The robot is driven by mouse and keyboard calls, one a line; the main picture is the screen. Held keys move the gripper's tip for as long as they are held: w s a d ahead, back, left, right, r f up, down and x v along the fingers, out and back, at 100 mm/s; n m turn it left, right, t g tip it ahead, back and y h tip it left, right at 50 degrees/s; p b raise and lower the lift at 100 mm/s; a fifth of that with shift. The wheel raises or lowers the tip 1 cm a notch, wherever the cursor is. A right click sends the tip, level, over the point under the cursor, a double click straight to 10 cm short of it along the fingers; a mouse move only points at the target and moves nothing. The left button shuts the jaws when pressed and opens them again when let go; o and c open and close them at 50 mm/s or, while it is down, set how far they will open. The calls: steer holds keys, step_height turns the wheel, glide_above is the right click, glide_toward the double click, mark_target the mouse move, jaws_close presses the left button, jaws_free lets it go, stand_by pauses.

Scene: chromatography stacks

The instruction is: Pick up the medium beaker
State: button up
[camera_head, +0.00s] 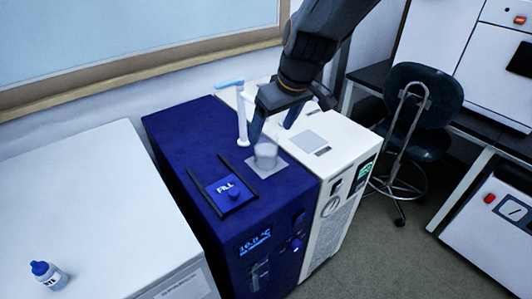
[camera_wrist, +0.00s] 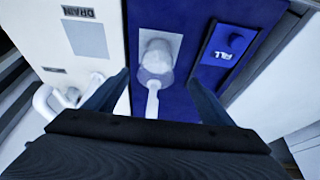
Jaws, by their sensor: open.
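The beaker (camera_head: 265,154), small, clear and whitish, stands upright on a pale square pad (camera_head: 278,168) on top of the blue unit. In the wrist view the beaker (camera_wrist: 157,57) lies ahead of my gripper, roughly midway between the finger lines. My gripper (camera_head: 271,131) is open and empty, just above and behind the beaker; its dark fingers also show in the wrist view (camera_wrist: 158,82). I cannot tell from the head view whether a finger touches the beaker.
A white and light-blue spout (camera_head: 241,115) rises behind the beaker. A FILL panel with a knob (camera_head: 232,193) is on the blue unit (camera_head: 190,140). A white unit (camera_head: 345,140) adjoins it. A blue-capped bottle (camera_head: 48,275) stands on the left white top. A chair (camera_head: 415,110) is at right.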

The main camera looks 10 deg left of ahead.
mark_target(266, 139)
steer(key=shift+w+p+x, duration=0.2)
steer(key=shift+p+x, duration=0.05)
steer(key=shift+x, duration=1.05)
steer(key=shift+w+p+x, duration=0.15)
steer(key=shift+p+x, duration=0.1)
steer(key=shift+x, duration=1)
steer(key=shift+w+p+x, duration=0.2)
steer(key=shift+p+x, duration=0.05)
steer(key=shift+x, duration=1.05)
steer(key=shift+a+r, duration=0.1)
steer(key=shift+r, duration=0.05)
steer(key=c, duration=1.4)
steer(key=shift+r, duration=0.25)
